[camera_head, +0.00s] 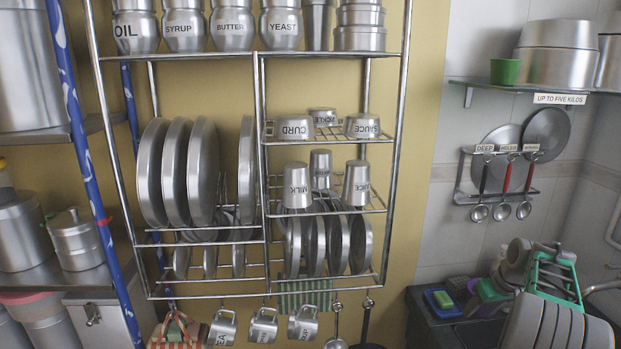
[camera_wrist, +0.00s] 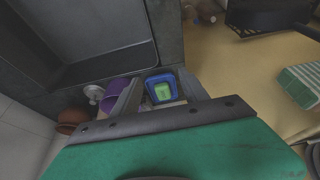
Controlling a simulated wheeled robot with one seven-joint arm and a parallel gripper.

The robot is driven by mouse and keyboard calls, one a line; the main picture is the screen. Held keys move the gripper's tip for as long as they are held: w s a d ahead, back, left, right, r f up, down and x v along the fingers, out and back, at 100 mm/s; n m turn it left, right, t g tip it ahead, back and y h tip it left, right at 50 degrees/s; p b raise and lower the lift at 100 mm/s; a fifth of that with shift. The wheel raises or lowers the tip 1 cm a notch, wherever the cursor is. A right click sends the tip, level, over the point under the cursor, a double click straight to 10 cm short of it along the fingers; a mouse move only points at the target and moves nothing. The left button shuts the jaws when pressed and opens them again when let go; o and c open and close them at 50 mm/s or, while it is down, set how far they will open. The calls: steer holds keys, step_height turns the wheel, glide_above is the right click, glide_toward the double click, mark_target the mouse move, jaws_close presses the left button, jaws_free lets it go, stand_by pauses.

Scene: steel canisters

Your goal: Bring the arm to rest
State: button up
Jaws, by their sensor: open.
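My gripper (camera_wrist: 160,92) shows in the wrist view, its two grey fingers apart with a gap between them. Nothing is held between the fingers. Through the gap, below and beyond, is a blue tray (camera_wrist: 151,83) with a green block (camera_wrist: 163,92) in it. A purple container (camera_wrist: 114,94) is just left of the gap, partly hidden by a finger. In the head view my arm is at the lower right, over the dark counter; the fingertips cannot be made out clearly there.
A wire rack (camera_head: 265,140) with steel plates, tumblers and labelled canisters hangs on the yellow wall. Mugs (camera_head: 263,325) hang below it. Ladles (camera_head: 503,212) hang on the tiled wall. The blue tray (camera_head: 443,300) sits on the dark counter. A sink (camera_wrist: 90,35) is in the wrist view.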

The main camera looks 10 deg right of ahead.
steer(key=a+r, duration=0.4)
steer(key=a, duration=0.8)
steer(key=a+r, duration=0.3)
steer(key=a, duration=0.8)
steer(key=s+a+f+n, duration=0.1)
steer(key=s+a+f, duration=0.1)
steer(key=s+a, duration=1.4)
steer(key=a, duration=0.4)
steer(key=shift+s+g, duration=0.35)
steer(key=shift+g, duration=0.05)
steer(key=shift+f, duration=0.1)
